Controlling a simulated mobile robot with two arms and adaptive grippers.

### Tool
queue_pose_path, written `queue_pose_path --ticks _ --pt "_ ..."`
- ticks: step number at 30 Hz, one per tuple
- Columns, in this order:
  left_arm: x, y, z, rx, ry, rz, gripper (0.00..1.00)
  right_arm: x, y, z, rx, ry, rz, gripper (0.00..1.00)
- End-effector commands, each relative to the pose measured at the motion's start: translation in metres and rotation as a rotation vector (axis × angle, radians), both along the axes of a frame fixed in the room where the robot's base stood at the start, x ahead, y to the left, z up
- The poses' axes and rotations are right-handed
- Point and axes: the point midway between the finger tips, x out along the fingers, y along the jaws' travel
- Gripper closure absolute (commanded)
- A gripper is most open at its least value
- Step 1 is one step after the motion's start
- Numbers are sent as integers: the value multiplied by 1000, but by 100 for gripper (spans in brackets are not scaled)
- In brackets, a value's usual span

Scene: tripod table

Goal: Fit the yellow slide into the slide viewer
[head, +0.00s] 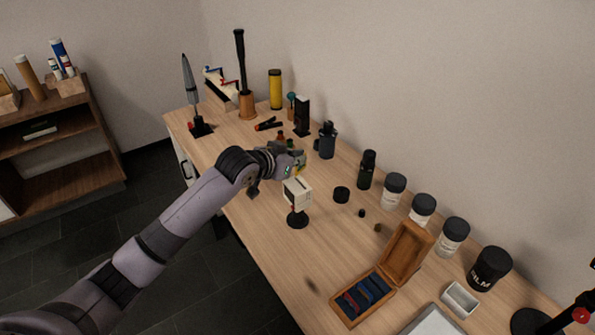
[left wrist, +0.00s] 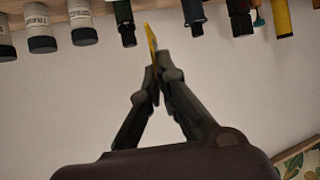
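The slide viewer (head: 298,192) is a small white box on a dark round-footed stand near the table's front edge. My left gripper (head: 291,162) is just above and behind it in the head view. In the left wrist view, the left gripper (left wrist: 155,76) has its fingertips closed together on the yellow slide (left wrist: 152,42), a thin plate seen nearly edge-on. Only a small yellow bit of the slide shows in the head view, close above the viewer's top; I cannot tell whether they touch. The viewer's slot cannot be made out. My right gripper is not in view.
An open wooden box (head: 407,249) with several blue and red slides lies right of the viewer. Labelled jars (head: 393,191) and dark bottles (head: 366,170) line the wall side. A small black cap (head: 342,195) lies near the viewer. The table (head: 325,245) is bare around the viewer's foot.

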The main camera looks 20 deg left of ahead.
Motion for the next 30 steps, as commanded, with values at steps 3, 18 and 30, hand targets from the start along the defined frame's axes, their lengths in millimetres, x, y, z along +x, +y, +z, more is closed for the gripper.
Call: queue_pose_path --ticks 3,18,30 --pt "0 0 -10 -1 2 0 100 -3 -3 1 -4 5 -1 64" --pt "-1 0 -48 1 3 0 100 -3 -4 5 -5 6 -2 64" --pt "-1 0 -47 0 1 0 75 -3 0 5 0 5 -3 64"
